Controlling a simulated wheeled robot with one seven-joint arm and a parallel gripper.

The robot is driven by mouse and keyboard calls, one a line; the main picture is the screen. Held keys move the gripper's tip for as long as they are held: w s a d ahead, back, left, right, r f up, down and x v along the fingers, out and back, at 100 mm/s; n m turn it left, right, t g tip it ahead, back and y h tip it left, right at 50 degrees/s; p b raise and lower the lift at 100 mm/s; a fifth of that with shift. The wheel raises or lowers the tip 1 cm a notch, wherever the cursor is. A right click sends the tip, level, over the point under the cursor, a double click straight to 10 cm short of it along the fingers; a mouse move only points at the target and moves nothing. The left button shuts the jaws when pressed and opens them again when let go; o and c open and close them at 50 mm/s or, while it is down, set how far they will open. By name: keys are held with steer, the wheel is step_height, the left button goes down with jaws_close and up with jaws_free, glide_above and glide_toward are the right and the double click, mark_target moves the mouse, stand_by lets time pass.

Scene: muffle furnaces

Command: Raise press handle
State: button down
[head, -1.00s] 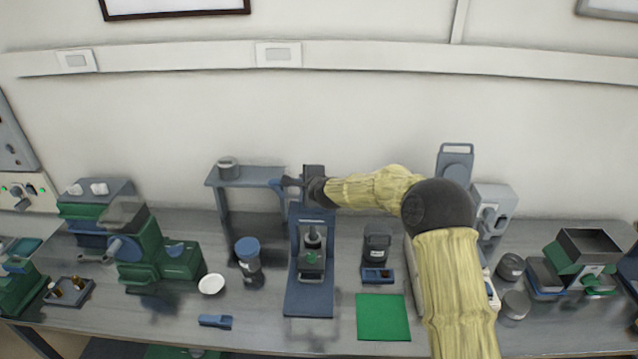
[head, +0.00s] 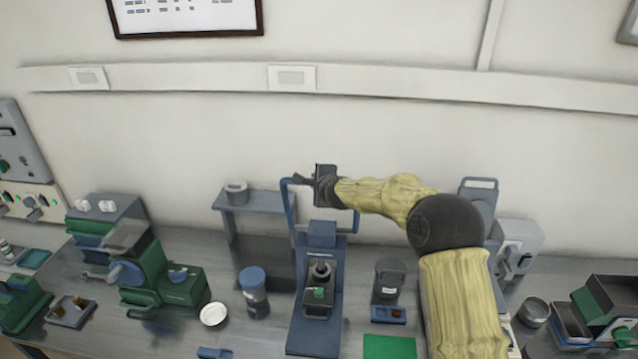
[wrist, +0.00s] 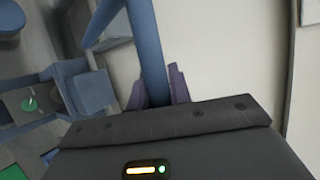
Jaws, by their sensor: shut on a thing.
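The blue press (head: 318,332) stands on the bench, with a dark block and a green piece at its middle. Its blue handle (head: 289,208) rises from the upper part of the press, with its top above the press body. My gripper (head: 299,180) reaches in from the right and is at the top of the handle. In the wrist view the blue handle bar (wrist: 147,50) runs between the two purple-grey fingers of my gripper (wrist: 159,88), which are shut on it. The fingers hide part of the bar. The press body (wrist: 92,90) shows at left there.
A grey shelf stand (head: 262,202) with a small pot is just left of the handle. A blue-lidded jar (head: 254,290) and white dish (head: 213,314) stand left of the press. A dark jar (head: 388,278) and green mat (head: 389,347) are to the right.

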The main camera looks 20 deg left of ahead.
steer(key=shift+f, duration=0.2)
steer(key=c, duration=1.4)
jaws_free()
steer(key=shift+a+f, duration=0.1)
steer(key=shift+o, duration=0.5)
steer(key=shift+r, duration=0.2)
steer(key=b+v, duration=0.8)
steer(key=v, duration=0.9)
steer(key=shift+r, duration=0.1)
